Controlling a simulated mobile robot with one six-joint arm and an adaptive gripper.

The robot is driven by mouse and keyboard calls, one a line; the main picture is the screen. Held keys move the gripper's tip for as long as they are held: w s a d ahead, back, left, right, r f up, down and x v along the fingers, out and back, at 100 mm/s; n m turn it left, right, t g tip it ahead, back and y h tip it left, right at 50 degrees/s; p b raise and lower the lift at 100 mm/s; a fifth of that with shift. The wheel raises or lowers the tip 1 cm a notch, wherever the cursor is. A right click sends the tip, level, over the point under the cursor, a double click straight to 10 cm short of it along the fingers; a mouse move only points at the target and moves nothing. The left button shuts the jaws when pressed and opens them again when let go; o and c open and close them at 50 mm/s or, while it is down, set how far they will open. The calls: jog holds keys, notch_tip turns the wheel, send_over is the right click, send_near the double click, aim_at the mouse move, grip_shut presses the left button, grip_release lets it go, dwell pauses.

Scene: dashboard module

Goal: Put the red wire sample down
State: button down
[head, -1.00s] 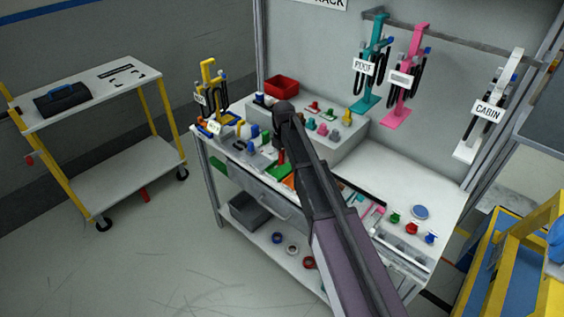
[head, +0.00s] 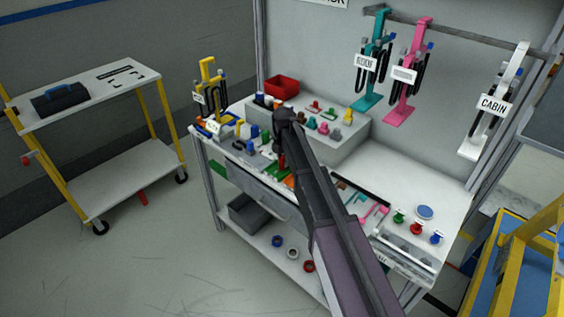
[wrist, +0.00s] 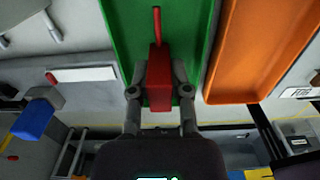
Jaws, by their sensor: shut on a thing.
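The red wire sample (wrist: 157,75), a red block with a thin red wire at its top, shows in the wrist view between the two fingers of my gripper (wrist: 160,92). My gripper is shut on it. A green tray (wrist: 127,22) lies behind and under the sample in that view; I cannot tell whether the sample touches it. In the head view my arm hides most of my gripper (head: 281,160), which is low over the left part of the workbench, by the green tray.
An orange tray (wrist: 262,45) lies right of the green one. A blue block (wrist: 33,119) is at the left. In the head view, a grey riser (head: 335,144) with coloured parts stands behind my arm. A red bin (head: 282,87) is at the back left.

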aim_at(283, 157)
jog(key=shift+f, duration=0.2)
jog(key=c, duration=0.6)
grip_release()
jog(key=shift+r, duration=0.2)
notch_tip(283, 157, up, 12)
jog(key=p, duration=1.2)
jog(key=shift+s+d, duration=0.1)
jog(key=shift+s+d+m, duration=3.75)
jog(key=shift+s+m, duration=0.55)
jog(key=shift+m, duration=0.45)
jog(key=shift+s+d+m, duration=3.7)
jog(key=shift+s+m, duration=0.65)
jog(key=shift+m, duration=0.35)
jog(key=shift+s+d+m, duration=3.75)
jog(key=shift+s+m, duration=0.55)
jog(key=shift+m, duration=0.45)
